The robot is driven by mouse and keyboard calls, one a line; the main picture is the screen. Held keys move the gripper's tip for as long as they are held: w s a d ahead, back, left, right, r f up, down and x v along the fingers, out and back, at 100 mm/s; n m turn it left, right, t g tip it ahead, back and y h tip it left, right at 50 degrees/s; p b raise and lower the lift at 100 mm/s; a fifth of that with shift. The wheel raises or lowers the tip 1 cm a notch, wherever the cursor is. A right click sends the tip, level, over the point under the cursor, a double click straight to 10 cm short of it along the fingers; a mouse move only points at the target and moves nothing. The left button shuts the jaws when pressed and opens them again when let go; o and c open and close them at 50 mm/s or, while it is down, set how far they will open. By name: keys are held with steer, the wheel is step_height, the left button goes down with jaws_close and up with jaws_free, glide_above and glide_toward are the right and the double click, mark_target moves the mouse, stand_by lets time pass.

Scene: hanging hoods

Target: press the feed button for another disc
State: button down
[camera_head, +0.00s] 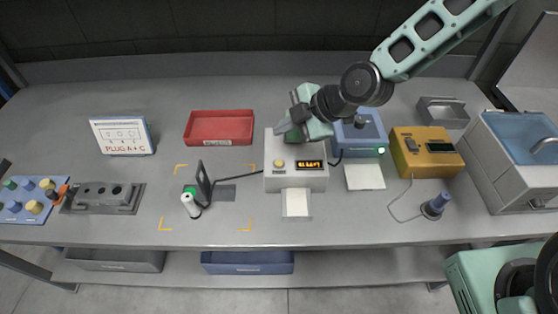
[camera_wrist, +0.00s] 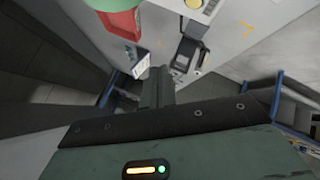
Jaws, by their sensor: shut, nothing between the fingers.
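A pale grey machine (camera_head: 296,181) stands at the middle of the bench. A round yellow button (camera_head: 279,163) sits at the left of its front face, beside a lit amber display (camera_head: 310,164). The small print under the button is too small to read. A white slip or chute (camera_head: 296,203) lies at the machine's front. My gripper (camera_head: 284,127) is shut and empty, over the back of the machine, apart from the button. In the wrist view my gripper (camera_wrist: 158,82) points away from the machine, whose yellow button (camera_wrist: 193,3) shows at the top edge.
A red tray (camera_head: 219,128) stands at the back left. A hinged dark plate (camera_head: 204,182) and white cylinder (camera_head: 190,205) stand left of the machine. A blue device (camera_head: 360,135) and a yellow box (camera_head: 427,152) stand to its right.

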mark_target(283, 165)
steer(key=shift+f, duration=0.1)
step_height(283, 165, down, 9)
steer(key=b, duration=0.6)
stand_by(2.0)
steer(key=shift+f+b, duration=0.25)
steer(key=shift+b, duration=0.4)
steer(key=shift+f+b, duration=0.35)
steer(key=shift+f, duration=0.05)
steer(key=shift+r, duration=0.15)
stand_by(0.4)
steer(key=shift+r+p, duration=0.55)
steer(key=shift+r, duration=0.15)
